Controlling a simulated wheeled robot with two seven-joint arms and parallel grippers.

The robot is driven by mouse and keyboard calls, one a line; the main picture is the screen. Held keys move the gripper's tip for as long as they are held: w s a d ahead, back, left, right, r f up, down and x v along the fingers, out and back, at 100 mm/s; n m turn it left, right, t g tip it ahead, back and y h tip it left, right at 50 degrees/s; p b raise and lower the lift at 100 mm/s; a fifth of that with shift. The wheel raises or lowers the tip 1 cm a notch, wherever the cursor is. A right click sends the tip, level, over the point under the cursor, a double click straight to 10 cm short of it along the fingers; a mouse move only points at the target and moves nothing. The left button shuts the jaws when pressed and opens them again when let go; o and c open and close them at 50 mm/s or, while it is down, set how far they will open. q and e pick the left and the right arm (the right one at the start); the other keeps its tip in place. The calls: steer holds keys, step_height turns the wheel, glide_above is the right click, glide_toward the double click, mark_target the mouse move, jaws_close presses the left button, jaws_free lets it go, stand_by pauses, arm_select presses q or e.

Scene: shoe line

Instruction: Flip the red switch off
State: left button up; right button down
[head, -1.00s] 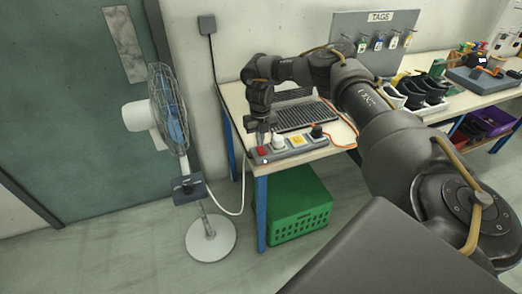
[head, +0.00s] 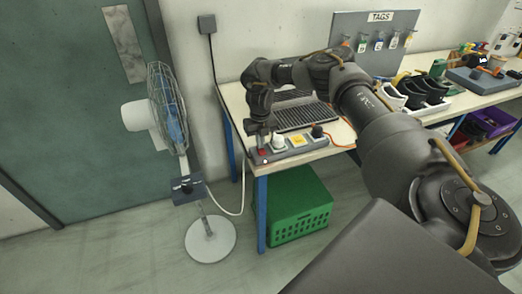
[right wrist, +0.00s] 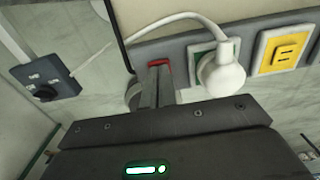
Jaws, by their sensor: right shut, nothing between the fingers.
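The red switch (head: 262,152) sits at the left end of a grey power strip (head: 312,146) on the table's front left edge. In the right wrist view only a strip of the red switch (right wrist: 157,63) shows, just beyond my fingertips. My right gripper (head: 263,145) is shut and empty, pointing down at the switch. In the right wrist view the closed fingers (right wrist: 158,75) overlap the switch and hide most of it. They look touching or very near; I cannot tell which, nor which way the switch is tipped. My left gripper is not in view.
A white plug (right wrist: 222,73) stands in the socket beside the switch, with a yellow socket (right wrist: 283,50) further right. A black plug (head: 317,131) is at the strip's right end. A fan (head: 168,110) stands left of the table.

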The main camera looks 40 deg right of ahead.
steer(key=shift+f, duration=0.3)
steer(key=shift+r, duration=0.2)
step_height(320, 180, up, 7)
steer(key=p, duration=0.6)
steer(key=shift+f, duration=0.1)
steer(key=shift+f, duration=0.1)
